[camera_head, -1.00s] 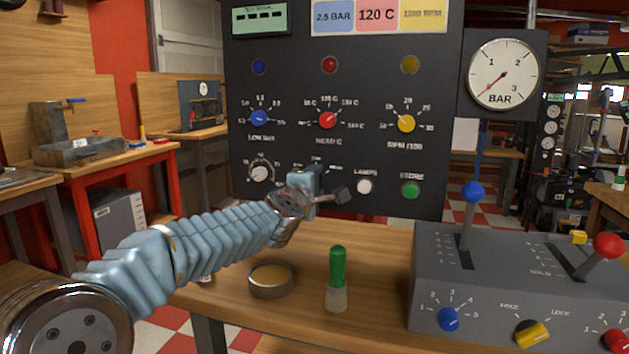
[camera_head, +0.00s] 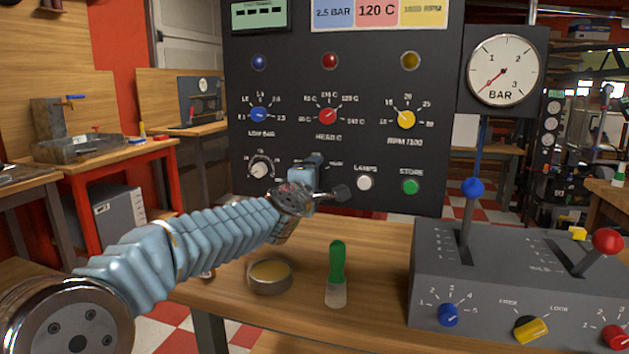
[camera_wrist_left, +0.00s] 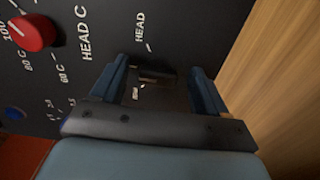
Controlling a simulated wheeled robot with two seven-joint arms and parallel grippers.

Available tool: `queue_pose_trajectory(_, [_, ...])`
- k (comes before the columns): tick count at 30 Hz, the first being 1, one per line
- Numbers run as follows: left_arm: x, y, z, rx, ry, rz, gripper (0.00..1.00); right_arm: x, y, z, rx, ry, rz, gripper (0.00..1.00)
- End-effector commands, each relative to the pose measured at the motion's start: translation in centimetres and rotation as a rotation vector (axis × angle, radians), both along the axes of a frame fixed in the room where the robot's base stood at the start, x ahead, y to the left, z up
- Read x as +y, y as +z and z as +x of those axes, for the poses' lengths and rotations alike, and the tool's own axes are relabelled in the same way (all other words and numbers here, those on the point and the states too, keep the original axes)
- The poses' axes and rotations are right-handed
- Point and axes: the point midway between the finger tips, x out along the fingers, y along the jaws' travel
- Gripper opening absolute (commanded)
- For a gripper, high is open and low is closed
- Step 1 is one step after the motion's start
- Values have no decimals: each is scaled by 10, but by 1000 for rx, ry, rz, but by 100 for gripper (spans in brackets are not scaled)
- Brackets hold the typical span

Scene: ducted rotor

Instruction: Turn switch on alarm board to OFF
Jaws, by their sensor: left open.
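The alarm board (camera_head: 345,90) is a tall dark panel behind the bench, with lamps, coloured dials, a white dial and two buttons. My left gripper (camera_head: 313,165) is in front of its lower middle and hides most of the switch area there. In the left wrist view, my left gripper (camera_wrist_left: 158,85) has its two blue fingers apart. A dark switch knob (camera_wrist_left: 156,72) shows between them, close to the board face, with a HEAD label beside it. I cannot tell whether the fingers touch it, nor its setting. My right gripper is not in view.
A white LAMPS button (camera_head: 365,183) and a green STORE button (camera_head: 411,187) are right of my left gripper. A round tin (camera_head: 270,277) and a green-handled tool (camera_head: 337,272) stand on the bench. A grey lever console (camera_head: 520,285) is at right.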

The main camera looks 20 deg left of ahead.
Motion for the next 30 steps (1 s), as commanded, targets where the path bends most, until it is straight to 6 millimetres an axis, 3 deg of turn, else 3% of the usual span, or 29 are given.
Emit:
queue_pose_trajectory(5, [1, 1, -12, -2, 0, -1, 74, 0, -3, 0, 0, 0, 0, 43])
queue_pose_trajectory(15, [4, 1, -91, -3, 0, -1, 74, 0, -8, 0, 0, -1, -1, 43])
queue_pose_trajectory(21, [5, 1, -126, -1, 0, -1, 74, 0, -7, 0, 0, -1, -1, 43])
queue_pose_trajectory(30, [5, 0, -138, 1, 0, 0, 74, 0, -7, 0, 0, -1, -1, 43])
